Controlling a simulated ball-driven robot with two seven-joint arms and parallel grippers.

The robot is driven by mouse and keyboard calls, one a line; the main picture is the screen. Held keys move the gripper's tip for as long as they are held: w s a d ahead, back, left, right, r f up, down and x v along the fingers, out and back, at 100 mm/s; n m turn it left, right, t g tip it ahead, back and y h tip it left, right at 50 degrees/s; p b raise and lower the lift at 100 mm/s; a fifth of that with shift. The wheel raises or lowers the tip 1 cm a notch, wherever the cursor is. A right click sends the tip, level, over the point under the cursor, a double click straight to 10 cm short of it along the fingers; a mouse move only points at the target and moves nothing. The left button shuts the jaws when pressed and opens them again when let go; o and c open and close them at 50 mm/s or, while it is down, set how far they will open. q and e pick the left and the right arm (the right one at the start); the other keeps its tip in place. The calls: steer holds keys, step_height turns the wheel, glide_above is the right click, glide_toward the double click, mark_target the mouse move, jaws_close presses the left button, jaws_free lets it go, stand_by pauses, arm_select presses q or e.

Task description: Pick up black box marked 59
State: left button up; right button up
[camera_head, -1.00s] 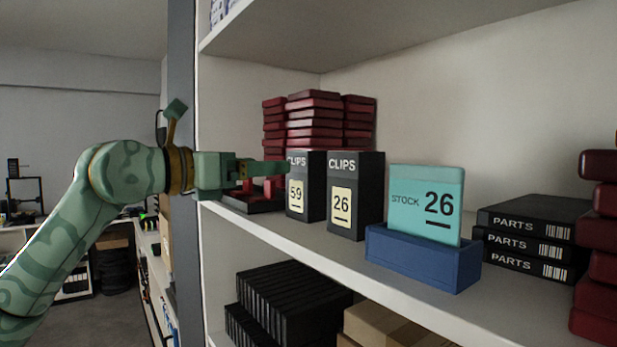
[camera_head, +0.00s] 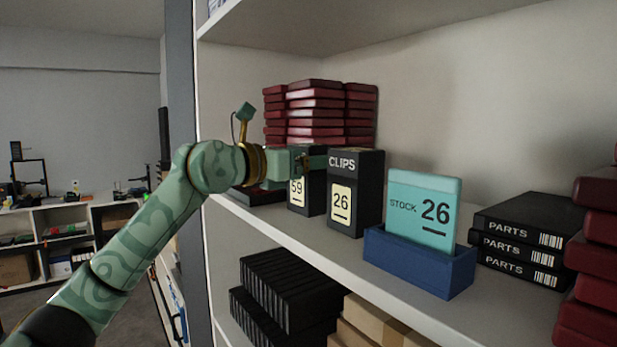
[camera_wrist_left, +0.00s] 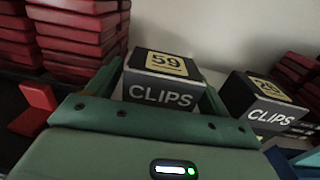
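The black box marked 59 (camera_head: 297,195) stands upright on the shelf, left of a similar black box marked 26 (camera_head: 355,190). My left gripper (camera_head: 308,162) is at its upper part and hides much of its front above the number label. In the left wrist view, box 59 (camera_wrist_left: 160,82) shows its "59" label and "CLIPS" lettering between the two green fingers of my left gripper (camera_wrist_left: 164,76). The fingers are apart, one on each side of the box, and no firm grip shows. Box 26 (camera_wrist_left: 262,100) is to the right, outside the fingers. My right gripper is not in view.
Stacked dark red boxes (camera_head: 315,110) stand behind box 59. A blue holder (camera_head: 418,262) with a teal "STOCK 26" card (camera_head: 425,210) is to the right, then black "PARTS" boxes (camera_head: 520,240). The shelf above (camera_head: 380,25) limits height. The shelf's front edge is clear.

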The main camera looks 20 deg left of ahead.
arm_select(q)
steer(key=c, duration=0.9)
